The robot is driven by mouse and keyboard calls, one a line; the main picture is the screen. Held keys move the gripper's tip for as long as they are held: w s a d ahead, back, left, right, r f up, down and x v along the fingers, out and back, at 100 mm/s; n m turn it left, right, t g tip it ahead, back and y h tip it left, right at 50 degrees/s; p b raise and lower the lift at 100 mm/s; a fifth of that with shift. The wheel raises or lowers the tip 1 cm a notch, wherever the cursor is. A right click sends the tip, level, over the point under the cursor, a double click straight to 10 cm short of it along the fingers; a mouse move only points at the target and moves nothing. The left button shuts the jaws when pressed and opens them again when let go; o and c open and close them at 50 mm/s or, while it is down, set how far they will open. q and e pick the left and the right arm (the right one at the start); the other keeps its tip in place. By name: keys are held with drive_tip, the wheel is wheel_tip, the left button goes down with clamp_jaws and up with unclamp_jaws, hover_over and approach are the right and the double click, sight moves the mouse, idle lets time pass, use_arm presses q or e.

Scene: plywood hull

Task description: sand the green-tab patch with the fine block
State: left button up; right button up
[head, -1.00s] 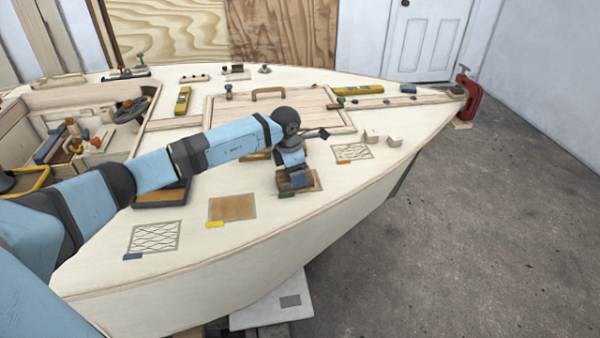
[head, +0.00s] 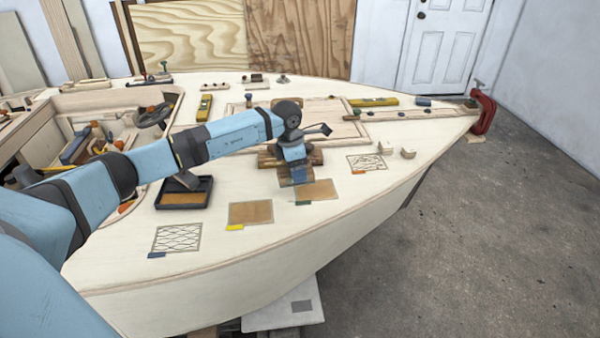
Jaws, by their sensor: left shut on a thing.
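The green-tab patch is a tan square (head: 318,190) on the pale deck, with a small green tab (head: 303,203) at its near left corner. My left gripper (head: 296,174) points down just behind and left of this patch, overlapping its far left edge in the picture. It is shut on a small block that is mostly hidden by the gripper, so I cannot read its grit or tell whether it touches the deck. Brown wooden pieces (head: 269,161) lie right behind the gripper, partly covered by it. My right gripper is out of view.
A yellow-tab tan patch (head: 251,213), a blue-tab hatched patch (head: 177,238) and an orange-tab hatched patch (head: 366,162) lie around. A black tray (head: 184,205) stands to the left. Small pale blocks (head: 408,153) sit on the right. The deck's near edge is clear.

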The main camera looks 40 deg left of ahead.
use_arm(q)
drive_tip(key=shift+r+p, duration=0.6)
drive_tip(key=shift+r, duration=0.95)
